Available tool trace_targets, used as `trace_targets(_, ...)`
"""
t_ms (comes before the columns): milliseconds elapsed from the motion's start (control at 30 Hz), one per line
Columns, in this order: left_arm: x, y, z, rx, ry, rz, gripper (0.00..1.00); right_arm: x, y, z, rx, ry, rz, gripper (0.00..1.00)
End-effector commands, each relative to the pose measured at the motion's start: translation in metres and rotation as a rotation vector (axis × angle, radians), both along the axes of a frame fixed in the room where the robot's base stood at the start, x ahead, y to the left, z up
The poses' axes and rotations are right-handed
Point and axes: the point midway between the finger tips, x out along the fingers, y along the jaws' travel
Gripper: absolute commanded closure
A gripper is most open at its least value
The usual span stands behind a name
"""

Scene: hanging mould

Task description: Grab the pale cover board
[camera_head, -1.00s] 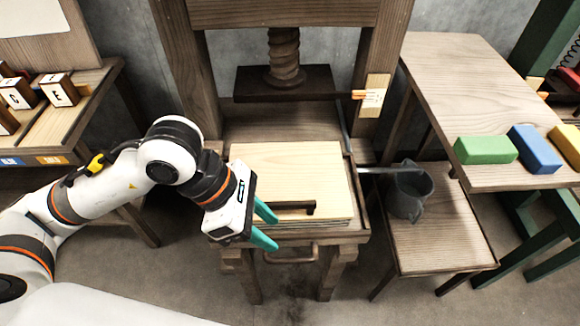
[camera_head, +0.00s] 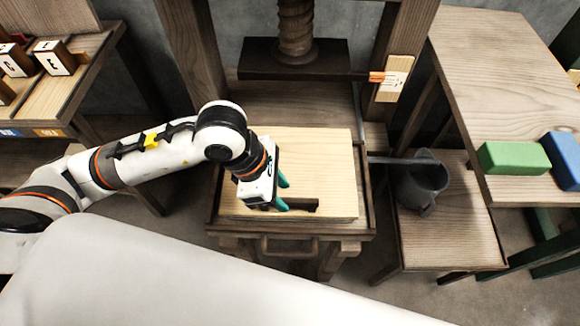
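The pale cover board (camera_head: 325,155) lies flat on the bed of the wooden press, on top of a thin stack. A dark slot or handle bar (camera_head: 305,205) shows near its front edge. My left gripper (camera_head: 285,193) is over the board's front left part, its two teal fingers spread apart and pointing right toward the dark bar. Nothing shows between the fingers. I cannot tell whether the fingertips touch the bar. My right gripper is not in view.
The press's dark plate (camera_head: 300,60) hangs on its screw behind the board. A grey jug (camera_head: 422,182) stands on a low stool at the right. A side table holds a green block (camera_head: 513,158) and a blue block (camera_head: 563,160). A left table carries letter blocks (camera_head: 52,58).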

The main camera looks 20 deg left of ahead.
Motion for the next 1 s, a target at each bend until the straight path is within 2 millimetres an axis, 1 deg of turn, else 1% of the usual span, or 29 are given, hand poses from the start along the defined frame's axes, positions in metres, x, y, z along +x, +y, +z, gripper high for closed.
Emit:
trace_targets(33, 0.001, -0.001, -0.005, 0.0, 0.004, 0.002, 0.62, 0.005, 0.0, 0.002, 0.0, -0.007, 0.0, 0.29)
trace_targets(133, 0.004, -0.006, -0.02, -0.001, 0.007, 0.0, 0.62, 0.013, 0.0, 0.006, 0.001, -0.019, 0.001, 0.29)
trace_targets(233, 0.007, -0.01, -0.034, -0.001, 0.004, 0.0, 0.62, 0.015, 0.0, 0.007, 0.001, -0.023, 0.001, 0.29)
trace_targets(333, 0.008, -0.014, -0.042, -0.002, 0.002, 0.0, 0.62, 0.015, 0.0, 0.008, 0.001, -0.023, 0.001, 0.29)
trace_targets(433, 0.009, -0.015, -0.045, 0.0, 0.0, -0.001, 0.62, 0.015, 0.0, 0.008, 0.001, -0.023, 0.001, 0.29)
trace_targets(1000, 0.009, -0.015, -0.048, -0.001, 0.0, 0.0, 0.62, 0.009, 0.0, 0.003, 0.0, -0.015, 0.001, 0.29)
